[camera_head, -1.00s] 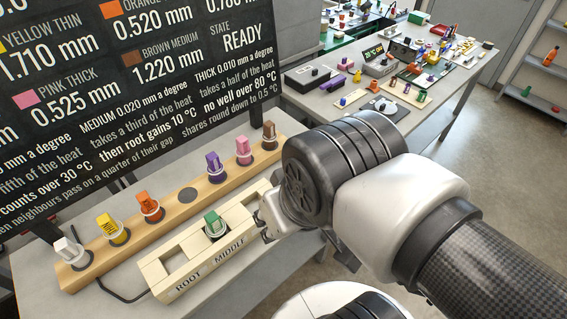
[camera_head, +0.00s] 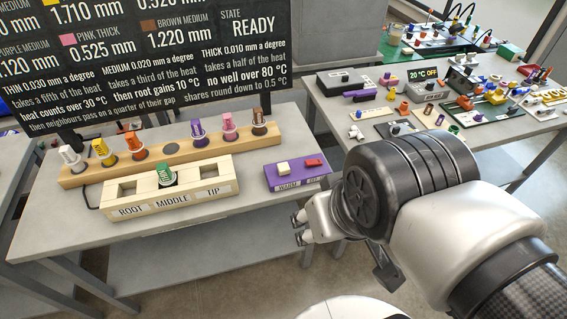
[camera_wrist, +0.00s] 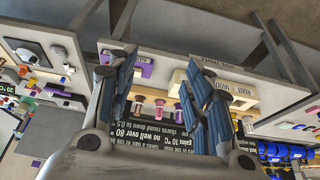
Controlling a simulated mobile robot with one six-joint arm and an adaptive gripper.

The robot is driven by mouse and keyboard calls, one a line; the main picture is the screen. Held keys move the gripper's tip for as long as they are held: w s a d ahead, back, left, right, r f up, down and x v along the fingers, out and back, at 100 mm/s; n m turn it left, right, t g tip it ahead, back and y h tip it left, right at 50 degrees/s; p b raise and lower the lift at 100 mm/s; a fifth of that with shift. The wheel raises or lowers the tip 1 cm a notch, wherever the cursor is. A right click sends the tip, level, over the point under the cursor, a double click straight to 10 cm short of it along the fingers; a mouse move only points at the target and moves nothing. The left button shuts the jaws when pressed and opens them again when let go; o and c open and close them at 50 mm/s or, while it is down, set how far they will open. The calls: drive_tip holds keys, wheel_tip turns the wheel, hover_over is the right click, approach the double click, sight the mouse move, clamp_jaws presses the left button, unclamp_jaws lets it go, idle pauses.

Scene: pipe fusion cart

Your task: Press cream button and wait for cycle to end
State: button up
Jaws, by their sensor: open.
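The cream button (camera_head: 283,168) sits on top of a purple box (camera_head: 297,184) at the right end of the near table, in the head view. A red button (camera_head: 313,162) is beside it on the right. The label under the cream button reads WARM. My gripper (camera_head: 300,228) is open and empty, in front of and below the purple box in the picture, apart from the buttons. The sign (camera_head: 160,60) reads STATE READY.
A wooden block (camera_head: 125,205) marked ROOT, MIDDLE, TIP holds a green plug (camera_head: 165,176) in its middle slot. Behind it, a wooden rack (camera_head: 185,155) holds several coloured plugs. A second table (camera_head: 345,119) at the right is crowded with devices.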

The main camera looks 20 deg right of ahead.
drive_tip(key=shift+w+a, duration=0.1)
drive_tip(key=shift+a, duration=0.05)
drive_tip(key=shift+c, duration=0.8)
clamp_jaws()
idle(0.7)
